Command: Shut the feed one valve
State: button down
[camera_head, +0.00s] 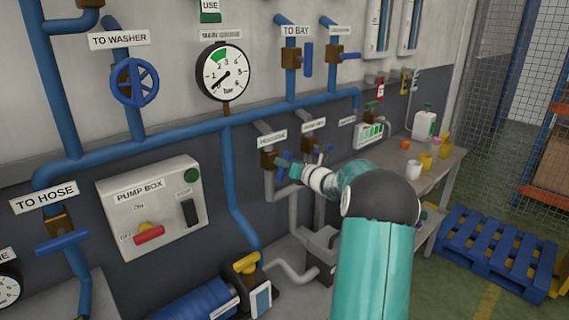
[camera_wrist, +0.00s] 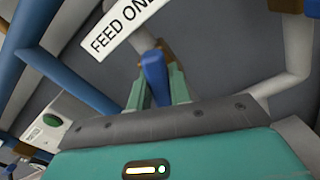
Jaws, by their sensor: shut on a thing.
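The FEED ONE label (camera_wrist: 118,26) fills the top of the wrist view. Below it a blue valve handle (camera_wrist: 155,74) stands between the green fingers of my gripper (camera_wrist: 156,88), which is shut on it. In the head view my gripper (camera_head: 287,170) reaches the left of two small brass valves on grey pipes, and its brass body (camera_head: 267,160) shows just left of the fingers. The handle is mostly hidden there by the gripper. Its turn angle against the pipe is hard to tell.
A similar valve (camera_head: 307,145) with a blue handle sits close to the right. A pump box (camera_head: 152,208) with a red lever is at left. A pressure gauge (camera_head: 223,72) and blue wheel (camera_head: 134,82) are above. A workbench (camera_head: 440,170) and blue pallet (camera_head: 495,250) stand right.

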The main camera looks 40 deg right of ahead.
jog(key=m, duration=0.6)
jog(key=shift+d+f+m, duration=0.3)
jog(key=shift+d+f, duration=0.05)
jog(key=m, duration=0.3)
jog(key=shift+d+f, duration=0.1)
jog(key=shift+f, duration=0.1)
jog(key=shift+f+m, duration=0.2)
jog(key=shift+m, duration=1.6)
jog(key=c, duration=1.3)
grip_release()
jog(key=shift+s, duration=0.1)
jog(key=s, duration=1.3)
jog(key=shift+s+d, duration=0.2)
jog(key=shift+s, duration=0.1)
